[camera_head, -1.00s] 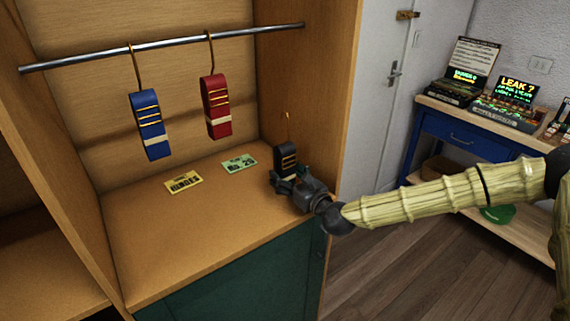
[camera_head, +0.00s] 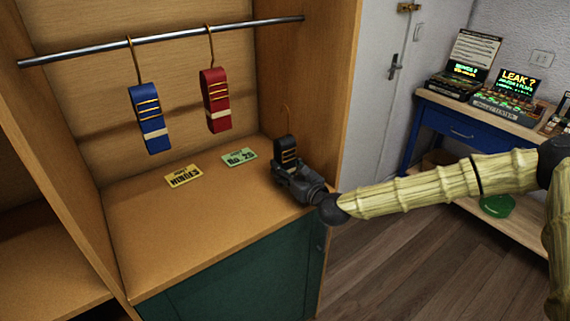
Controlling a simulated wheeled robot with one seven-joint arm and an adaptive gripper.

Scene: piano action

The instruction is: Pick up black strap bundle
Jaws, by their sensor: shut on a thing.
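The black strap bundle (camera_head: 285,146) has gold bands and a thin hook at its top. It stands upright at the right side of the wooden cabinet shelf (camera_head: 200,235), close to the right wall. My gripper (camera_head: 286,168) is shut on its lower part, reaching in from the right. The gripper hides the bundle's bottom, so I cannot tell whether it touches the shelf. The hook rises free and is not on the rail.
A metal rail (camera_head: 170,41) crosses the cabinet. A blue strap bundle (camera_head: 149,118) and a red strap bundle (camera_head: 215,100) hang from it. A yellow card (camera_head: 184,176) and a green card (camera_head: 239,157) lie on the shelf. A blue workbench (camera_head: 455,132) stands at right.

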